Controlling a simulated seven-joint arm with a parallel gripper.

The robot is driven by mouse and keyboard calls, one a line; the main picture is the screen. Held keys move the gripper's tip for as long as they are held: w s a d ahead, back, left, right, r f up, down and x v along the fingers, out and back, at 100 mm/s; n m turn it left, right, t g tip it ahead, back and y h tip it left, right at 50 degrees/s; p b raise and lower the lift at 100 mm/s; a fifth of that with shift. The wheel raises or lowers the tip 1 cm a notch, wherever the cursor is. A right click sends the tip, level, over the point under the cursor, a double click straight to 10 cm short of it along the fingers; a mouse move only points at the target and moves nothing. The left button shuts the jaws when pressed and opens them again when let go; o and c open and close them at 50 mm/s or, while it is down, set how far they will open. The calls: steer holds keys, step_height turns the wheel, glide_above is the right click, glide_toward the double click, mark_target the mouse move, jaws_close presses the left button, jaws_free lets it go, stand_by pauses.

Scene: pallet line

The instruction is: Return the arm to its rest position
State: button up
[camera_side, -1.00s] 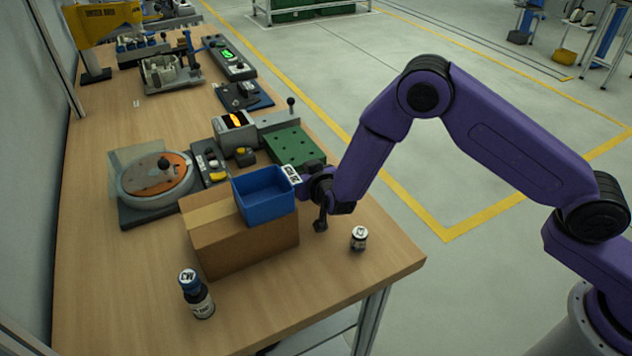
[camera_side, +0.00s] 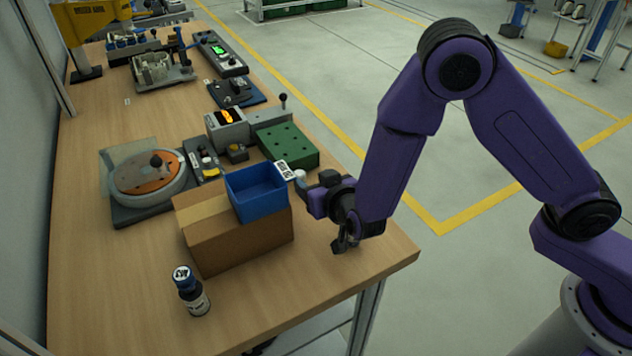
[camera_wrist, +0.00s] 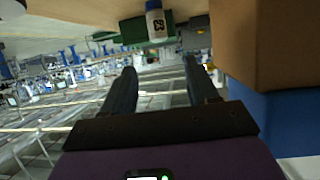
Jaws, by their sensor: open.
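The small dark bottle seen earlier at the bench's right end is not visible in the side view; my gripper covers that spot.
The cardboard box (camera_side: 240,243) with a blue bin (camera_side: 257,196) on it stands close left of my gripper. A blue-capped bottle (camera_side: 192,292) stands at the front. A green perforated plate (camera_side: 290,147) and several fixtures lie behind. Open floor (camera_side: 480,180) lies to the right.

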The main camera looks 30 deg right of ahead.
stand_by(0.3)
steer(key=s+r+n+g+y, duration=0.3)
steer(key=s+n+g, duration=0.15)
steer(key=s, duration=0.35)
steer(key=s+r+n+g+y, duration=0.3)
steer(key=s+g+y, duration=0.15)
steer(key=s, duration=0.45)
steer(key=s+d+r+n+g+h, duration=0.2)
steer(key=s+d+n+h, duration=0.1)
steer(key=s+d, duration=0.4)
steer(key=s+d+r+n+g+h, duration=0.2)
steer(key=s+d, duration=0.6)
steer(key=d, duration=0.5)
steer(key=shift+s+d+r+n+h, duration=0.15)
steer(key=shift+s+r+n+h, duration=0.05)
steer(key=shift+r+n+h, duration=0.3)
